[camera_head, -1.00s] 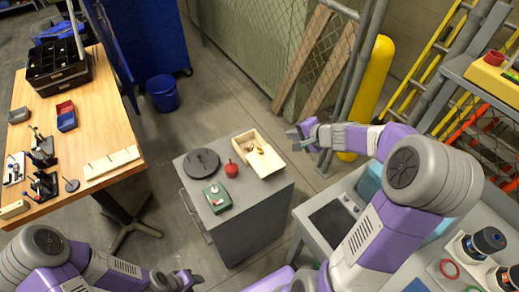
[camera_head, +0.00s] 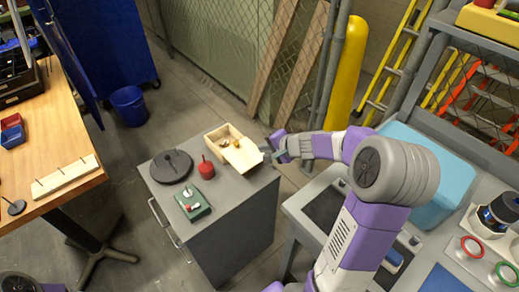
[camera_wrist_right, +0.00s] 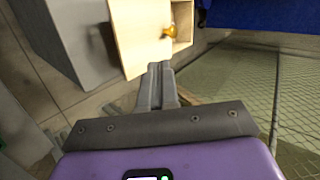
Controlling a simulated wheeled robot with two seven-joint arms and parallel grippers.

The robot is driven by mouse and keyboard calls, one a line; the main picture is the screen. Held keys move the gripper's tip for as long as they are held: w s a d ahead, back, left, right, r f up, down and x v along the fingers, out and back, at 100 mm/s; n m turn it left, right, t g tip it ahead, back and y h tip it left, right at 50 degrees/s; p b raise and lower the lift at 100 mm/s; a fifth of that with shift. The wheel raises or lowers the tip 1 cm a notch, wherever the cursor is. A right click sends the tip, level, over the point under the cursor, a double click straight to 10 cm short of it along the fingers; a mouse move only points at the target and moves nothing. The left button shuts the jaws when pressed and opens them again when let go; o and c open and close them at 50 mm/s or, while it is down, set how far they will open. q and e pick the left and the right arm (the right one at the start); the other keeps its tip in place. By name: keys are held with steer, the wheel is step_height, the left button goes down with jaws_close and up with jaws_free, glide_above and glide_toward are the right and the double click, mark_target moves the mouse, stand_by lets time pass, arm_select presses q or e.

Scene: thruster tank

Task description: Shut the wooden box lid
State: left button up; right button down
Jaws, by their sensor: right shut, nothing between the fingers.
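The wooden box (camera_head: 212,137) sits at the back right of a grey cabinet top. Its pale sliding lid (camera_head: 245,157) has a small yellow knob and covers the near right part. The far left part of the box is open, with something small and dark inside. The wrist view shows the lid (camera_wrist_right: 138,30), its knob (camera_wrist_right: 168,33) and the open part of the box beside it. My right gripper (camera_head: 269,153) is shut and empty, close beside the lid's right end. Its fingertips (camera_wrist_right: 160,66) are at the lid's edge; I cannot tell whether they touch. My left gripper is out of view.
A red knobbed object (camera_head: 206,169), a dark round disc (camera_head: 171,166) and a green switch box (camera_head: 193,205) share the cabinet top (camera_head: 222,213). A wooden workbench (camera_head: 62,135) stands to the left. A grey station with a light-blue block (camera_head: 415,200) stands to the right.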

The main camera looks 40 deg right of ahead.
steer(key=b, duration=0.2)
glide_toward(238, 145)
steer(key=f, duration=0.3)
steer(key=shift+w+f, duration=0.2)
steer(key=shift+w, duration=0.15)
steer(key=w, duration=0.2)
steer(key=shift+w+a+f+p, duration=0.2)
steer(key=shift+w+a+p, duration=0.1)
steer(key=shift+p, duration=0.05)
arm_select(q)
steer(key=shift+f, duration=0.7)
arm_select(e)
steer(key=shift+w+a+f, duration=0.15)
steer(key=shift+w+f, duration=0.05)
steer(key=shift+w, duration=0.6)
